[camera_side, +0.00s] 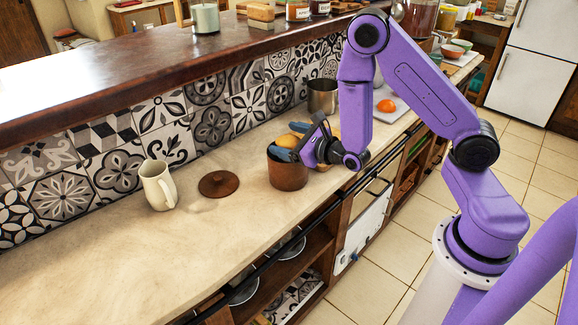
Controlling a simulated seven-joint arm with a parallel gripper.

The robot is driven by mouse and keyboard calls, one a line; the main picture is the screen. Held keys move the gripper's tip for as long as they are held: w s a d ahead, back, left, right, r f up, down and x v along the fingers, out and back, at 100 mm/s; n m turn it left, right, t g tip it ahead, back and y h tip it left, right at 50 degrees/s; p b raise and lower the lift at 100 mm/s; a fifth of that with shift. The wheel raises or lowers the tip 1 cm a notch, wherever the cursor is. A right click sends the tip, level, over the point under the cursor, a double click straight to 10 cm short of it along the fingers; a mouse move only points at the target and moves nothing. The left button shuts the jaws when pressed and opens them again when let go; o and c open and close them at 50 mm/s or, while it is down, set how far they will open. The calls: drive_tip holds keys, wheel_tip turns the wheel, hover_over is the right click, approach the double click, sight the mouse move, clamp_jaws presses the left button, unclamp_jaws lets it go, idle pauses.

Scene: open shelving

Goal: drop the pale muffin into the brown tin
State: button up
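The brown tin (288,175) stands upright and without its lid on the pale counter, near the front edge. The muffin (287,142), golden-tan on top, is at the tin's mouth, between the two blue-grey fingers of my gripper (291,141). My gripper reaches in from the right, tilted, and looks shut on the muffin just above the tin's rim. The near finger hides the muffin's lower part and some of the rim, so I cannot see how far inside the muffin sits.
A round brown lid (218,184) lies left of the tin, and a cream jug (158,185) stands farther left. A metal pot (322,97) is behind my gripper. An orange fruit (387,106) lies on a white board (398,113). The front left counter is clear.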

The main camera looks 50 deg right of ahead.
drive_tip(key=shift+s+f, duration=0.3)
drive_tip(key=shift+f, duration=0.15)
drive_tip(key=shift+s+r, duration=0.2)
drive_tip(key=shift+s, duration=0.4)
drive_tip(key=shift+s+r, duration=0.15)
drive_tip(key=shift+s, duration=0.45)
drive_tip(key=shift+s+d+r, duration=0.1)
drive_tip(key=shift+s+r, duration=0.2)
drive_tip(key=shift+s, duration=0.25)
drive_tip(key=shift+s+r, duration=0.25)
drive_tip(key=shift+s, duration=0.25)
drive_tip(key=s+d+r+m+g+h, duration=0.1)
drive_tip(key=d+r+m+h, duration=0.15)
drive_tip(key=r+m, duration=0.25)
drive_tip(key=s+d+r+m+h, duration=0.1)
drive_tip(key=d+r+m+h, duration=0.1)
drive_tip(key=r+m+h, duration=0.25)
drive_tip(key=s+a+f+m+g+y, duration=0.1)
drive_tip(key=s+f+m+g, duration=0.1)
drive_tip(key=s+m+g, duration=0.45)
drive_tip(key=s+a+f+m+g+y, duration=0.15)
drive_tip(key=s+m+g, duration=0.25)
drive_tip(key=s+m, duration=0.5)
drive_tip(key=s+a+r+m+g+y, duration=0.1)
drive_tip(key=s+a+m+g+y, duration=0.1)
drive_tip(key=s+a+g+y, duration=0.2)
drive_tip(key=s+a, duration=0.3)
drive_tip(key=s, duration=0.2)
drive_tip(key=shift+s+a+m, duration=0.3)
drive_tip(key=shift+a+m, duration=0.1)
